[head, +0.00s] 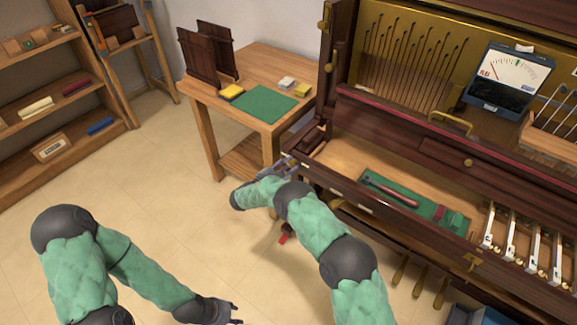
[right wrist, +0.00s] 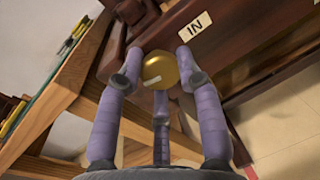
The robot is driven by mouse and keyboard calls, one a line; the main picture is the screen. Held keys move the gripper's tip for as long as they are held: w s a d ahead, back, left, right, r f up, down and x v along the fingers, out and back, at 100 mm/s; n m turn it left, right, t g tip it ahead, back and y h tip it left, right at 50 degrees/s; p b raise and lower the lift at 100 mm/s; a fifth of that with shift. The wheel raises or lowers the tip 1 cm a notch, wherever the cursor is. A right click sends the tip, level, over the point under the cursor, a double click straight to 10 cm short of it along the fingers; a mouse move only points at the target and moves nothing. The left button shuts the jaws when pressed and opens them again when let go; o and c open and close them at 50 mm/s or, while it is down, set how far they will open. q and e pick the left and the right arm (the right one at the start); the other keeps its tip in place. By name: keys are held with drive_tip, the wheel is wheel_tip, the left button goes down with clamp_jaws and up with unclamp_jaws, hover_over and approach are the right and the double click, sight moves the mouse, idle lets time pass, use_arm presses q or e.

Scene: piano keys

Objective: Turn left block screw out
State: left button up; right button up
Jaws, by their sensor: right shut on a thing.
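The left block screw shows as a round brass knob (right wrist: 159,70) with a pale mark on its face, in the right wrist view. It sits at the end of a dark wood block (right wrist: 150,28) beside a label reading "IN" (right wrist: 195,27). My right gripper (right wrist: 161,82) is shut on the knob, its purple fingers around it. In the head view my right gripper (head: 287,165) is at the piano's left end, and the knob cannot be made out there. My left gripper (head: 238,314) is open and empty, low over the floor.
A wooden side table (head: 209,95) with a green mat (head: 264,104) stands left of the piano (head: 415,135). A red-handled tool (head: 392,191) lies on a green strip inside the piano. Shelves (head: 50,100) stand at the far left.

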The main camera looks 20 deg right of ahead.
drive_tip(key=shift+a+f+n, duration=0.1)
drive_tip(key=shift+f+n, duration=0.15)
drive_tip(key=shift+n, duration=1.05)
drive_tip(key=shift+s+f+n, duration=0.1)
drive_tip(key=shift+s+n, duration=0.05)
drive_tip(key=shift+n, duration=0.15)
drive_tip(key=o, duration=1.1)
drive_tip(key=shift+o, duration=0.2)
drive_tip(key=shift+a+r, duration=0.2)
drive_tip(key=shift+a, duration=0.1)
drive_tip(key=v, duration=1.1)
drive_tip(key=shift+s+f, duration=0.2)
drive_tip(key=shift+f, duration=0.05)
